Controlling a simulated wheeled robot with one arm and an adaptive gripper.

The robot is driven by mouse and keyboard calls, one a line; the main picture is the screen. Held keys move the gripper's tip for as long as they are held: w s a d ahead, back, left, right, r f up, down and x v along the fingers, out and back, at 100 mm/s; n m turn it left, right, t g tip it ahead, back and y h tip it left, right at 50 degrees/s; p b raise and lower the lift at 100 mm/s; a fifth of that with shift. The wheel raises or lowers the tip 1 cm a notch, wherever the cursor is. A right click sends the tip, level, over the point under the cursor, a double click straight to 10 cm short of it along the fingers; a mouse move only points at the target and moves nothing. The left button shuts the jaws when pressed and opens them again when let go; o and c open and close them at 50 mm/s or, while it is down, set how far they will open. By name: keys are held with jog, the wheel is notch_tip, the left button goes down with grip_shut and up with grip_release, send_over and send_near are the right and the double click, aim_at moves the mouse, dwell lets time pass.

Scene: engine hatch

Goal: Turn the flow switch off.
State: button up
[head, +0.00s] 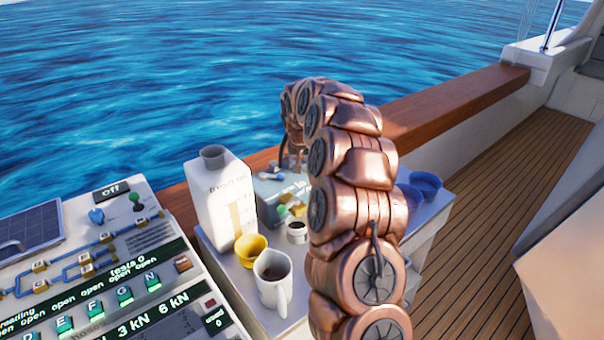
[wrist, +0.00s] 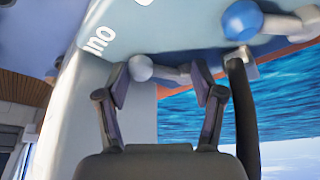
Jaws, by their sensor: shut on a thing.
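In the wrist view my gripper (wrist: 160,84) has its two dark fingers on either side of a small lever with a pale grey ball end (wrist: 142,68). It is shut on this lever. A second lever with a blue ball end (wrist: 240,20) sticks out at the upper right, apart from the fingers. Both are on a pale blue box (wrist: 190,20) with partly cut white lettering. In the head view this box (head: 268,190) stands behind the white carton, and my arm hides much of it. I cannot read which lever is the flow switch.
A control panel (head: 110,250) with an "off" display is at the left. A white carton (head: 222,200), a yellow cup (head: 250,250), a white mug (head: 275,285) and blue bowls (head: 426,184) stand close around my arm. A wooden rail (head: 450,105) runs behind.

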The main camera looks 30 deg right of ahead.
jog(key=m+b, duration=0.1)
jog(key=b, duration=0.2)
jog(key=a+f+m+g+h+b, duration=0.1)
jog(key=m+b, duration=0.1)
jog(key=shift+s+f+b, duration=0.15)
jog(key=shift+b, duration=0.25)
jog(key=shift+a+m+g+b, duration=0.2)
jog(key=shift+m+b, duration=0.35)
jog(key=shift+b, duration=0.15)
jog(key=shift+a+m+g+b, duration=0.15)
jog(key=shift+m+g+b, duration=0.05)
jog(key=shift+m+b, duration=0.45)
jog(key=shift+s, duration=0.1)
jog(key=o, duration=1.1)
jog(key=shift+r, duration=0.3)
jog(key=shift+w+a+r, duration=0.1)
jog(key=shift+w+r, duration=0.1)
jog(key=shift+r, duration=0.1)
jog(key=v, duration=0.7)
jog(key=shift+s+a+r, duration=0.15)
jog(key=shift+a+r, duration=0.1)
jog(key=shift+a, duration=0.05)
